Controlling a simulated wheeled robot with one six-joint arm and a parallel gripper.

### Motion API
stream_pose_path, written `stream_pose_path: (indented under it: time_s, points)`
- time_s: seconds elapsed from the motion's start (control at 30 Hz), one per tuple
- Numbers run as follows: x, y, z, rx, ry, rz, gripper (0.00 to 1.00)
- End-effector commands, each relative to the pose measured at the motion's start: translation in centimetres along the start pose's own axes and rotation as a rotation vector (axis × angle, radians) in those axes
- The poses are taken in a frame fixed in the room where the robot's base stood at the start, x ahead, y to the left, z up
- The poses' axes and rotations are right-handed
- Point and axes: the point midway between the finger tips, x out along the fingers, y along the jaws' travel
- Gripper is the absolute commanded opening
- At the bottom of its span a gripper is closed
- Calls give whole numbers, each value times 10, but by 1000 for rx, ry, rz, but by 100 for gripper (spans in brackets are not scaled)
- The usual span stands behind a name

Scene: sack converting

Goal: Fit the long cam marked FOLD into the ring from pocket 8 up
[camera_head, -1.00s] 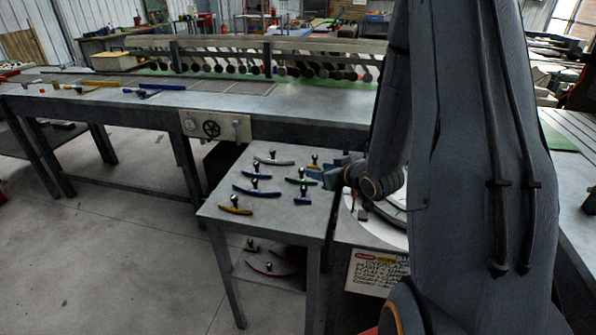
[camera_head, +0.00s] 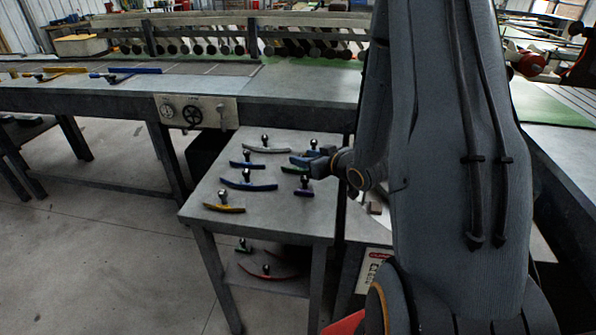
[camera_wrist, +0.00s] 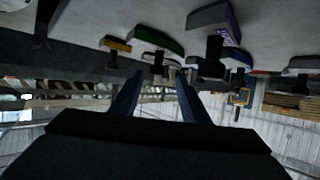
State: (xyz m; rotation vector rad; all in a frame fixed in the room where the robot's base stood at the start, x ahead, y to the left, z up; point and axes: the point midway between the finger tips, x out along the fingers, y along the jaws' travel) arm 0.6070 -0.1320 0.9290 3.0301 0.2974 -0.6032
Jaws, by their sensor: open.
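The purple cam has unreadable pale lettering in the wrist view (camera_wrist: 229,30). I cannot tell which cam is marked FOLD. My gripper (camera_head: 305,158) is over the table's back right, by the green cam. In the wrist view its fingers (camera_wrist: 156,92) are apart, with nothing seen held. The ring is mostly hidden behind my arm.
A lower shelf holds a red cam (camera_head: 268,273) and a green one (camera_head: 243,249). A long machine bench (camera_head: 300,107) with a handwheel panel (camera_head: 196,111) runs behind the table. A red-headed sign (camera_head: 377,262) stands right of it. Floor at left is open.

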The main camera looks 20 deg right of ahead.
Motion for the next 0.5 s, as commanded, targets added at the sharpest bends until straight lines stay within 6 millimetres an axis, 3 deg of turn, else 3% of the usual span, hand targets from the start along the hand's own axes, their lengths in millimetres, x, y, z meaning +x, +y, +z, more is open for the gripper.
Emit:
stream_pose_path:
  time_s: [0.5]
  points:
    - [42,3,4,1,-1,0,42]
